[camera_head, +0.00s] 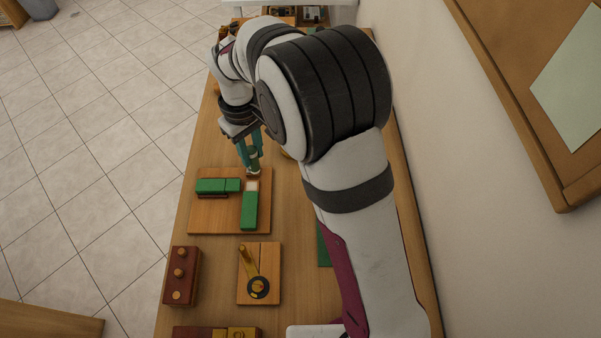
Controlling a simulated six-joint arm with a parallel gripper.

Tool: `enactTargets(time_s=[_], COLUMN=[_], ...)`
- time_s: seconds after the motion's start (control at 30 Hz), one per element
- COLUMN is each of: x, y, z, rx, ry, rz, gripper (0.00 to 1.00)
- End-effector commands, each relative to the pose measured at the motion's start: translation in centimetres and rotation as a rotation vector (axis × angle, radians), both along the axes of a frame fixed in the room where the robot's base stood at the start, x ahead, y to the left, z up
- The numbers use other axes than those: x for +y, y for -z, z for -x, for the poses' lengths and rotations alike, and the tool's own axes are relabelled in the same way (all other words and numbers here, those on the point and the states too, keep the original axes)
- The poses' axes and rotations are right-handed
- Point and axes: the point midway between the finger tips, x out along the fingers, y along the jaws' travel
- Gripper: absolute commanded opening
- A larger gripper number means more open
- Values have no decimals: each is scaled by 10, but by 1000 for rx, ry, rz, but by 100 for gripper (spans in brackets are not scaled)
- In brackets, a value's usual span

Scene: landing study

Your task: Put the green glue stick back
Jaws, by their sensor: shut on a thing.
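My gripper (250,152), with teal fingers, is shut on the green glue stick (254,164), a small, roughly upright piece with a darker lower end. The fingers hide part of it. Green blocks lie on the board: one across (211,186) at the left and one lengthwise (249,211) below the pale square.
Nearer stand a dark red block with round knobs (184,275) and a wooden plate (270,292) with a brass lever. A red and yellow piece (216,333) is at the bottom edge. My arm covers the table's right side. The wall (440,120) is close on the right.

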Motion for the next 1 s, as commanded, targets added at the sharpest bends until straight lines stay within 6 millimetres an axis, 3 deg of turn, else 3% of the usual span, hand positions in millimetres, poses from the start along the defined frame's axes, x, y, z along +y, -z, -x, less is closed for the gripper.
enactTargets(time_s=[0.17, 0.3, 0.5, 0.6, 0.7, 0.77, 1.0], x=[-54, -124, -231, -264, -281, -280, -220], y=[-6, -13, -22, -24, -25, -22, 20], z=[-12, -15, 6, 21, 29, 29, -4], rx=[0, 3, 9, 12, 13, 15, 17], ry=[134, 311, 600, 699, 753, 765, 762], rz=[1, 3, 6, 6, 6, 8, 8], gripper=[0, 0, 0, 0, 0, 0, 0])
